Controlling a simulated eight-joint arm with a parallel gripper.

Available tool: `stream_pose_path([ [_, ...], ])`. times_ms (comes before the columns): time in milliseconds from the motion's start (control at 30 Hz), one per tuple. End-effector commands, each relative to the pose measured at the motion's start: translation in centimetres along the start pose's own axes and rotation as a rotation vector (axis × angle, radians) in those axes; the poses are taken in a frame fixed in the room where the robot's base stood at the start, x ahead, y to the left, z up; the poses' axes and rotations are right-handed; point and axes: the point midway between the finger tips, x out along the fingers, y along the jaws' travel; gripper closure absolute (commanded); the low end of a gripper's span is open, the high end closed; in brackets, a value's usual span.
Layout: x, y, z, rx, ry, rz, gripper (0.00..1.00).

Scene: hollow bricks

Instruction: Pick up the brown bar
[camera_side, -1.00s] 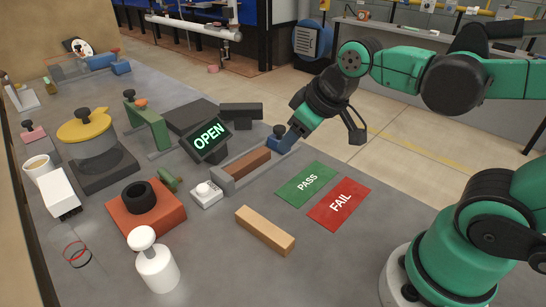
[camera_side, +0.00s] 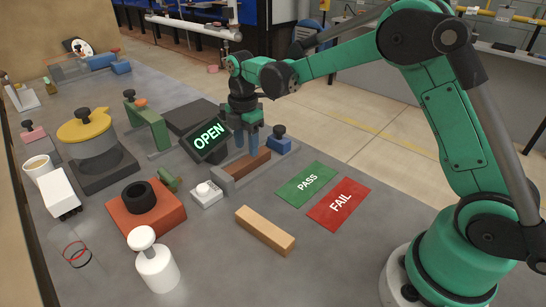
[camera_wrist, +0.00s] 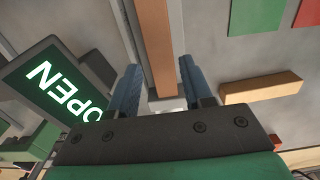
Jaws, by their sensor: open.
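The brown bar (camera_side: 249,164) lies in a grey, channel-like fixture (camera_side: 229,186) beside the OPEN sign. A blue block with a dark knob (camera_side: 279,144) is at the fixture's far right end. My gripper (camera_side: 247,151) points down over the bar with its blue fingers apart. In the wrist view the brown bar (camera_wrist: 157,45) runs lengthwise between the open fingers (camera_wrist: 158,63), with a gap on both sides. The fingers partly hide the bar's far side in the side view. I cannot tell how far down the fingertips reach beside it.
The OPEN sign (camera_side: 207,137) stands close left of my gripper. A white button box (camera_side: 206,194) is in front of the fixture. A tan block (camera_side: 265,230) lies nearer. Green PASS (camera_side: 307,185) and red FAIL (camera_side: 339,204) areas to the right are clear.

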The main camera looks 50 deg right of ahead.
Motion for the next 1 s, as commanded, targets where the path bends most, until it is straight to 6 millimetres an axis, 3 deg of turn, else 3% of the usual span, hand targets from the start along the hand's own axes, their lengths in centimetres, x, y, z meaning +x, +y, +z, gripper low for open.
stream_pose_path([
  [300, 4.0, 0.0, 0.0, 0.003, 0.0, 0.002, 0.55],
  [600, 4.3, 0.0, 0.0, 0.003, 0.0, 0.003, 0.55],
  [767, 4.3, 0.0, 0.0, 0.003, 0.0, 0.003, 1.0],
  [1000, 4.3, 0.0, 0.0, 0.004, 0.0, 0.003, 1.0],
])
